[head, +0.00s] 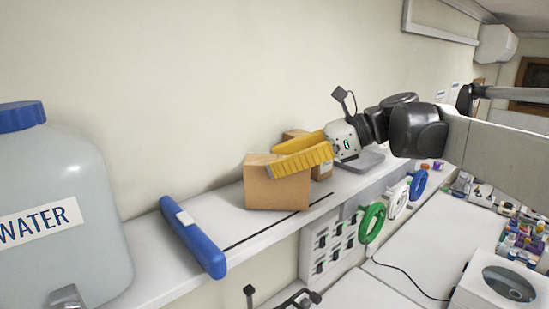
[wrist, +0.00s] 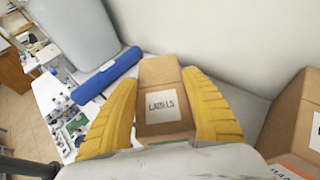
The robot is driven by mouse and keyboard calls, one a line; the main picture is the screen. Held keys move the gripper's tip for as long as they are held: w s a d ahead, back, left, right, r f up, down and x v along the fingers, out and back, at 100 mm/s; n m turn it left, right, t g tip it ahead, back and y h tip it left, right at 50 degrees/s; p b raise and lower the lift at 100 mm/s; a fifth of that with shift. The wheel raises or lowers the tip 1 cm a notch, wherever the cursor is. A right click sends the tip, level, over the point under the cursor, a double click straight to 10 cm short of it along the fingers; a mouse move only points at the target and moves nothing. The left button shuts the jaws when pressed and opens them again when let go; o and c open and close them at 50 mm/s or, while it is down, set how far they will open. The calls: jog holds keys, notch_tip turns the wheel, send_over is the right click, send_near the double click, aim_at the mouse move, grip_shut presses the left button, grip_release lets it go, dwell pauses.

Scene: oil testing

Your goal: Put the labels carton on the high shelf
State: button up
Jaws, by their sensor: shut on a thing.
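The labels carton (head: 277,186) is a brown cardboard box at the middle of the white high shelf (head: 240,218) in the head view. It sits at the shelf surface, and whether it bears its full weight there I cannot tell. In the wrist view the carton (wrist: 160,76) shows a white label reading "LABELS". My gripper (head: 298,158) has yellow ribbed fingers and is shut on the carton from its right side. In the wrist view the fingers (wrist: 163,112) press along both sides of the carton.
A second cardboard box (head: 322,168) stands just behind and right of the carton. A blue cylinder-like object (head: 193,238) lies on the shelf to the left, beside a large water container (head: 60,200). Shelf room is free between the blue object and the carton. The wall runs close behind.

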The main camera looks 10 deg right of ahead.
jog(key=shift+f, duration=0.15)
jog(key=o, duration=1.2)
jog(key=shift+f, duration=0.1)
jog(key=shift+d+r, duration=0.2)
jog(key=shift+d, duration=0.05)
jog(key=b+v, duration=0.2)
jog(key=v, duration=0.9)
jog(key=shift+d+r, duration=0.2)
jog(key=shift+d, duration=0.05)
jog(key=shift+s, duration=0.1)
